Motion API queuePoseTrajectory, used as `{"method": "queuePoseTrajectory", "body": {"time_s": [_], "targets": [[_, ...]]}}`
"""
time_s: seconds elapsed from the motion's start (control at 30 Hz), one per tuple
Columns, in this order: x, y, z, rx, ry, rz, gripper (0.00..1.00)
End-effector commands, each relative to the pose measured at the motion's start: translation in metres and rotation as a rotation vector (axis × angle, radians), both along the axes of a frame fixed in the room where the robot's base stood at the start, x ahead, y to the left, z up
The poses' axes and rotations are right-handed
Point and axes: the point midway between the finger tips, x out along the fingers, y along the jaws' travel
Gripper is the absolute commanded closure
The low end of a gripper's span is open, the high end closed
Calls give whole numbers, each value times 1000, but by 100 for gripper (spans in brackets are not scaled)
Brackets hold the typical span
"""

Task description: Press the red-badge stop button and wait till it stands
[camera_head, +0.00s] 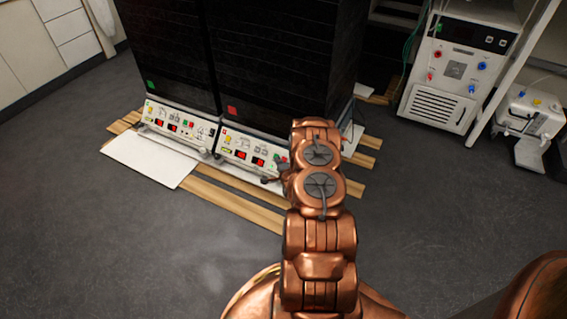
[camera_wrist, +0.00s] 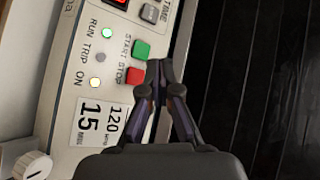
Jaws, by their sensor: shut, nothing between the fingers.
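Two tall black shaker units stand side by side. In the wrist view a panel shows a red STOP button (camera_wrist: 134,76) beside a green START button (camera_wrist: 141,50). My arm hides part of the right unit's panel (camera_head: 240,146) in the head view.
The units stand on wooden slats (camera_head: 240,205) with a white board (camera_head: 150,158) in front. A white instrument cabinet (camera_head: 455,75) and a small white device (camera_head: 530,115) stand at the right. Grey floor at the left and front is clear.

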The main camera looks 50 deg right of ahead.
Motion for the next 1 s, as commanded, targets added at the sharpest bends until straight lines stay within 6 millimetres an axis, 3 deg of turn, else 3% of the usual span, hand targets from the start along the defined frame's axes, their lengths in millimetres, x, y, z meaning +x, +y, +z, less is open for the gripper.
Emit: {"method": "queuePoseTrajectory", "body": {"time_s": [0.3,1.0], "targets": [[7,-23,-25,0,1,0,100],[8,-28,-27,0,1,0,100]]}}
